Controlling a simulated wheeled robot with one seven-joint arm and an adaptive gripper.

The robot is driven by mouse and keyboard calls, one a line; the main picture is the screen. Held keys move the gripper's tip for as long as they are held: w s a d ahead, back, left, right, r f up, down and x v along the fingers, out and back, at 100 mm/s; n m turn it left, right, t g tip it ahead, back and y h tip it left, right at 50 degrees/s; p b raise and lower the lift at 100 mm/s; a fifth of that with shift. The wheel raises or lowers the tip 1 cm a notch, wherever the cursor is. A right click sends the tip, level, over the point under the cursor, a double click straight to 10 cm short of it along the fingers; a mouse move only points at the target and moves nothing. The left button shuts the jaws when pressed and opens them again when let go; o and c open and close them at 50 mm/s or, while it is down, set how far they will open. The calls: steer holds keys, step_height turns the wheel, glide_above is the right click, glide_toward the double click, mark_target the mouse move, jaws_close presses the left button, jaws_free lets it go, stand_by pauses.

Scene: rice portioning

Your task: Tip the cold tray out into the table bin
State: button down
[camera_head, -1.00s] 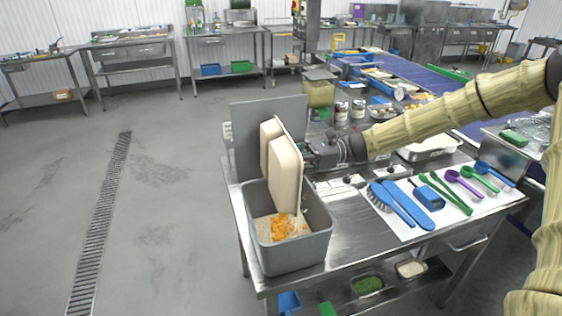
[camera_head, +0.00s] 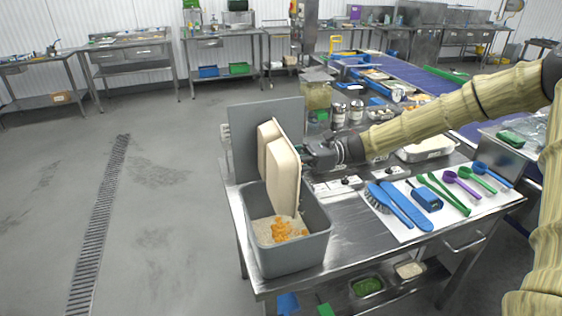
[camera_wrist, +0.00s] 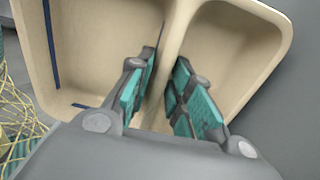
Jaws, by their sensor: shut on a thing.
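The cream two-compartment tray (camera_head: 284,178) is tipped on its side, nearly upright, above the grey table bin (camera_head: 290,257). My gripper (camera_wrist: 165,95) is shut on the tray; in the wrist view its teal-padded fingers sit either side of the divider between the two compartments. In the wrist view the tray (camera_wrist: 80,75) shows bare inside walls, with no food visible on the parts I can see. In the bin lie pale grains and an orange heap (camera_head: 282,230). The tray's lower end reaches down into the bin's opening.
A grey upright panel (camera_head: 243,120) stands behind the bin. To the right, a white mat (camera_head: 400,232) holds a brush (camera_head: 384,200), blue tools, and green and purple spoons. Jars and a metal tray (camera_head: 428,150) stand farther back. The steel table has bare space right of the bin.

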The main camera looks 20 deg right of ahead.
mark_target(281, 131)
stand_by(0.4)
steer(key=shift+r+h+p, duration=0.3)
steer(key=shift+r+p, duration=0.1)
steer(key=shift+p, duration=0.5)
steer(key=h+p, duration=0.1)
steer(key=p, duration=0.2)
steer(key=shift+r+h+p, duration=0.3)
steer(key=shift+r+h, duration=0.1)
steer(key=h+p, duration=0.1)
steer(key=p, duration=0.1)
steer(key=shift+r+p, duration=0.15)
steer(key=shift+p, duration=0.2)
steer(key=shift+r+h+p, duration=0.7)
steer(key=shift+h+p, duration=0.85)
steer(key=shift+h, duration=0.95)
steer(key=shift+r+h+p, duration=0.7)
steer(key=shift+h+p, duration=0.9)
steer(key=shift+h, duration=0.9)
steer(key=shift+r+h+p, duration=0.7)
steer(key=shift+h+p, duration=0.85)
steer(key=shift+h, duration=0.95)
steer(key=shift+d, duration=0.1)
